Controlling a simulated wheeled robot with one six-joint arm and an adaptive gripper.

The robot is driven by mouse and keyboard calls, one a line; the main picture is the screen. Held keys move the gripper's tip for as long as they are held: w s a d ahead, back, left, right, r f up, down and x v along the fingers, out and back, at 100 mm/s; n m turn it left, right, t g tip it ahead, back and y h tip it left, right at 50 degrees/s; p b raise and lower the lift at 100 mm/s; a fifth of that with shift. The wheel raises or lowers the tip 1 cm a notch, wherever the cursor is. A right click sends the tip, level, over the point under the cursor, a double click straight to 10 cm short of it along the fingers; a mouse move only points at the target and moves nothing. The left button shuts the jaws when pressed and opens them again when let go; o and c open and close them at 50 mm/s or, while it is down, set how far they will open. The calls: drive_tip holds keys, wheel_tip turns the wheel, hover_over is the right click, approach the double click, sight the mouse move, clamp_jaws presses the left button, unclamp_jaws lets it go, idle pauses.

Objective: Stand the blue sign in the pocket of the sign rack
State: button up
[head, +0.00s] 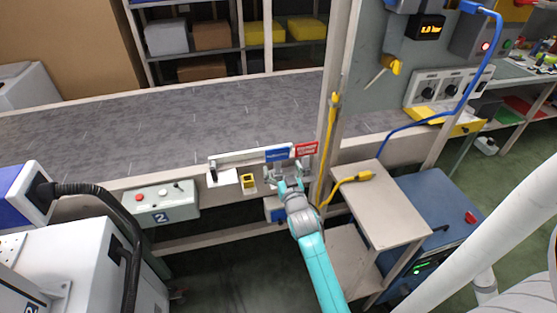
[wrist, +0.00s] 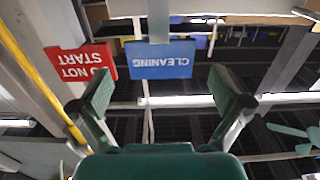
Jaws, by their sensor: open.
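The blue sign (head: 277,154) stands at the front edge of the conveyor, beside a red sign (head: 306,148). In the wrist view the blue sign (wrist: 160,62) reads "CLEANING" upside down, and a pale upright strip meets its upper edge. The red sign (wrist: 84,62) is to its left, reading "DO NOT START". My gripper (head: 287,174) is just in front of and below the blue sign. In the wrist view its open fingers (wrist: 165,88) are spread to either side below the sign, with nothing between them. I cannot clearly make out the sign rack or its pocket.
A long pale bar (head: 240,157) runs along the conveyor's edge left of the signs. A small yellow-and-black piece (head: 248,181) sits below it. A control box (head: 160,203) is at left.

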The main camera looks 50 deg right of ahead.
drive_tip(key=v, duration=0.6)
drive_tip(key=shift+s, duration=0.15)
drive_tip(key=shift+a, duration=0.15)
drive_tip(key=s+a+f+n+y, duration=0.2)
drive_tip(key=s+a+f+y, duration=0.1)
drive_tip(key=s+a, duration=0.6)
drive_tip(key=s+a+f+n+y, duration=0.1)
drive_tip(key=s+a+f+y, duration=0.15)
drive_tip(key=s+a, duration=0.65)
drive_tip(key=s+a+r+n+y, duration=0.2)
drive_tip(key=s+a, duration=0.3)
drive_tip(key=s, duration=0.3)
drive_tip(key=s+a+r+n+y, duration=0.1)
drive_tip(key=s+a+r+y, duration=0.1)
drive_tip(key=s+a+r, duration=0.2)
drive_tip(key=s+a, duration=0.2)
drive_tip(key=s, duration=0.2)
drive_tip(key=shift+s+a+r+n, duration=0.2)
drive_tip(key=shift+s+r+n, duration=0.05)
drive_tip(key=shift+r+n, duration=0.15)
